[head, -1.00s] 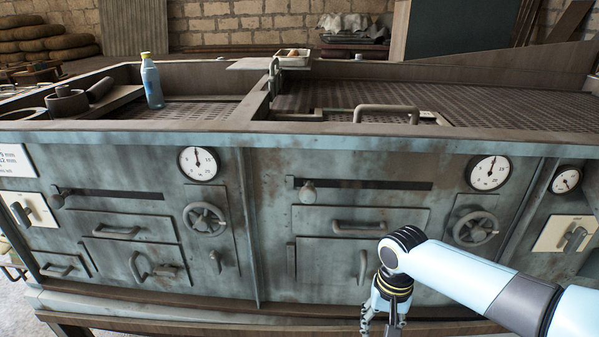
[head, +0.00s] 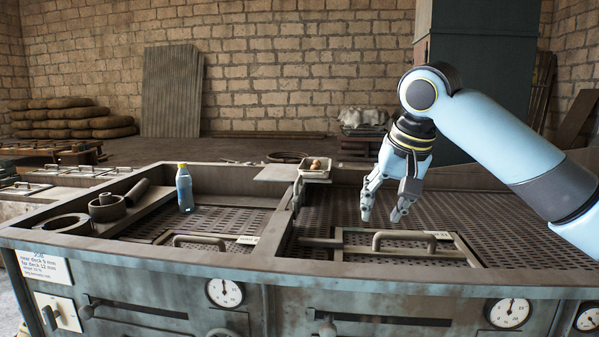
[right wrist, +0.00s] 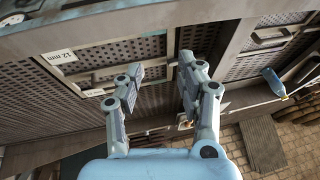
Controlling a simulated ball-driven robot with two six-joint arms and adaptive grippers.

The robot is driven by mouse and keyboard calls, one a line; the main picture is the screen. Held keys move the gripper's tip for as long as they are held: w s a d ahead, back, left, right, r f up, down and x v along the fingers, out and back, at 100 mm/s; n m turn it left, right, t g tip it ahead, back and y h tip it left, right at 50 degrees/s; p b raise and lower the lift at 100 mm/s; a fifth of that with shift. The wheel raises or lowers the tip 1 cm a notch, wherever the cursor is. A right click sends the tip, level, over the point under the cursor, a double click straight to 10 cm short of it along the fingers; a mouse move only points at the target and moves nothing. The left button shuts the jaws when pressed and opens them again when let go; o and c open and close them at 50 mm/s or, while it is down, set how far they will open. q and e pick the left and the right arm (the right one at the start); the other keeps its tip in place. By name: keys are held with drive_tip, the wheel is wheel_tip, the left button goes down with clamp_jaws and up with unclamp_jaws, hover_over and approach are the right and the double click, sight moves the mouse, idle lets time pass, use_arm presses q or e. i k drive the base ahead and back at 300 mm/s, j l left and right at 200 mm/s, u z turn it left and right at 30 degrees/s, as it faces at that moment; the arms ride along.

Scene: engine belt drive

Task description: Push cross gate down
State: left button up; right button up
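My right gripper (head: 383,208) is open and empty above the right perforated deck, fingers pointing down. In the right wrist view its two fingers (right wrist: 163,66) are spread apart with nothing between them. A divider wall (head: 284,232) runs between the left and right decks. A small metal handle-like part (head: 297,193) stands at the divider's far end, left of my gripper and apart from it; it may belong to the cross gate, but I cannot tell its position. The divider also shows in the right wrist view (right wrist: 222,48). My left gripper is not in view.
A framed panel with a bar handle (head: 404,236) lies in the right deck, below my gripper. A blue bottle (head: 185,190) stands on the left. A small tray (head: 314,170) with brown items sits on a ledge at the back. Metal rings (head: 107,207) lie far left.

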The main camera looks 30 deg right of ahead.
sight(298, 200)
drive_tip(key=i+l, duration=0.2)
drive_tip(key=i, duration=0.3)
drive_tip(key=i+l, duration=0.2)
drive_tip(key=i, duration=0.25)
drive_tip(key=i+l, duration=0.15)
drive_tip(key=i, duration=0.35)
